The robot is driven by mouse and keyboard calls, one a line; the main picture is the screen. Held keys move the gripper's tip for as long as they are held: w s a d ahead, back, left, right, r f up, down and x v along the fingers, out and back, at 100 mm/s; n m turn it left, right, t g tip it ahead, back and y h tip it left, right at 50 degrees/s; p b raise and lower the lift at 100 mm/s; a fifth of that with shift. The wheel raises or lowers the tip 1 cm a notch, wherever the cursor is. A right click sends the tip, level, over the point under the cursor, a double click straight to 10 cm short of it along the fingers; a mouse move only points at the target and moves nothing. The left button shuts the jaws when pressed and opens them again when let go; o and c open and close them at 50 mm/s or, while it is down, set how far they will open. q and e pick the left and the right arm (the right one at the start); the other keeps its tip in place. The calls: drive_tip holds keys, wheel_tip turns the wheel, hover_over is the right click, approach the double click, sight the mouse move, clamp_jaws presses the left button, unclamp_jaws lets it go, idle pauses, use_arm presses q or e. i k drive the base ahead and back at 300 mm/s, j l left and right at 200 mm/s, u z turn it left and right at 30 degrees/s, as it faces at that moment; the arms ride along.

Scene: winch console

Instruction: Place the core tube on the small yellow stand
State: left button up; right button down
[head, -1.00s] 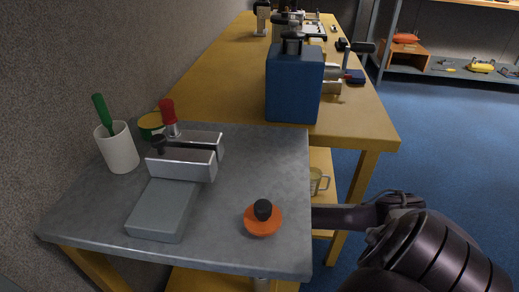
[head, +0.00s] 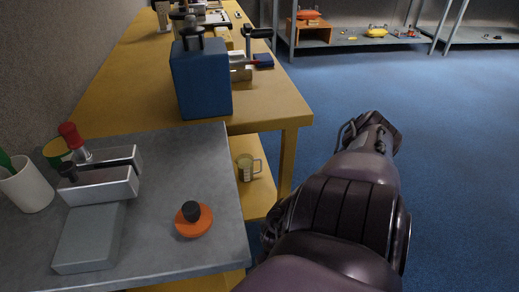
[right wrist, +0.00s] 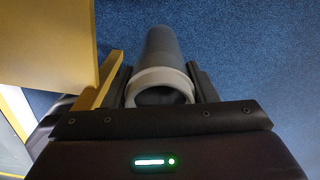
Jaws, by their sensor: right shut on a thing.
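In the right wrist view a grey tube with a pale ring at its near, open end, which looks like the core tube (right wrist: 164,50), lies between the two dark fingers of my right gripper (right wrist: 158,82). The gripper is shut on it and holds it above the blue floor. In the head view my right arm reaches forward over the floor, right of the tables; its fingers and the tube cannot be made out there. My left gripper is not in view. I cannot pick out a small yellow stand in either view.
A grey-topped table (head: 165,222) holds an orange disc with a black knob (head: 194,220). Behind it, a yellow table (head: 135,72) bears a blue box (head: 201,80). A clear mug (head: 246,168) stands on a lower yellow shelf. Open floor (head: 430,170) lies right.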

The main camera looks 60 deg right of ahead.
sight(191, 154)
drive_tip(key=k+j, duration=0.1)
drive_tip(key=j, duration=0.25)
drive_tip(key=k+j, duration=0.1)
drive_tip(key=j, duration=0.25)
drive_tip(key=k+j, duration=0.1)
drive_tip(key=j, duration=0.2)
drive_tip(key=k+j, duration=0.1)
drive_tip(key=j, duration=0.25)
